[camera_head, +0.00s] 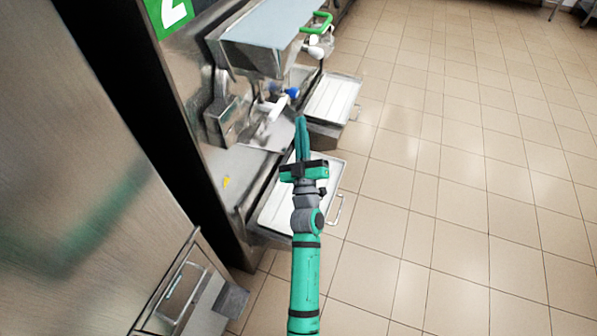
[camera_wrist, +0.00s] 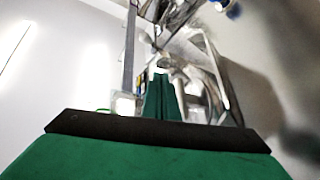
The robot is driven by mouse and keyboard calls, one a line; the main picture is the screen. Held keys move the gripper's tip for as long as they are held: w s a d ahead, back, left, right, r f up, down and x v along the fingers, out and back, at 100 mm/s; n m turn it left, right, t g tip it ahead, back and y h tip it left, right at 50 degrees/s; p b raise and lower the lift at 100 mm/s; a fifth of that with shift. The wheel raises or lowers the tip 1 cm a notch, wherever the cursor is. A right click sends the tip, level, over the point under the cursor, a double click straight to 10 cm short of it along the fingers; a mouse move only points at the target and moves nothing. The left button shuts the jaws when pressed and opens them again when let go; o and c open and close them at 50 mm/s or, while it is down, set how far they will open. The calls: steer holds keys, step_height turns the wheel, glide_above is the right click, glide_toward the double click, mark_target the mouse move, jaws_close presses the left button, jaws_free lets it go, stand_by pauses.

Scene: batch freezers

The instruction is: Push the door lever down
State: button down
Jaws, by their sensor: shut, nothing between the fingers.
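A white lever-like part (camera_head: 272,111) with a blue knob (camera_head: 291,92) beside it sits on the front of the steel machine (camera_head: 200,60). I cannot tell for certain whether it is the door lever. My gripper (camera_head: 301,122) is shut and empty, with its green fingers pointing away from me, just right of the white part in the picture. I cannot tell whether they touch. In the wrist view the closed fingers (camera_wrist: 161,90) point at shiny metal parts (camera_wrist: 190,70), which are blurred. A blue piece (camera_wrist: 226,5) shows at the top edge.
A white tray (camera_head: 280,212) lies under my gripper and another tray (camera_head: 332,97) stands farther back. A steel hopper (camera_head: 265,35) and a green handle (camera_head: 318,22) are above and behind. A large steel panel (camera_head: 80,190) fills the left. Tiled floor (camera_head: 450,190) on the right is clear.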

steer(key=s+f+m+g+h, duration=0.1)
steer(key=s+f+m, duration=0.1)
steer(key=s+f, duration=0.6)
steer(key=shift+s, duration=0.5)
steer(key=shift+f, duration=0.1)
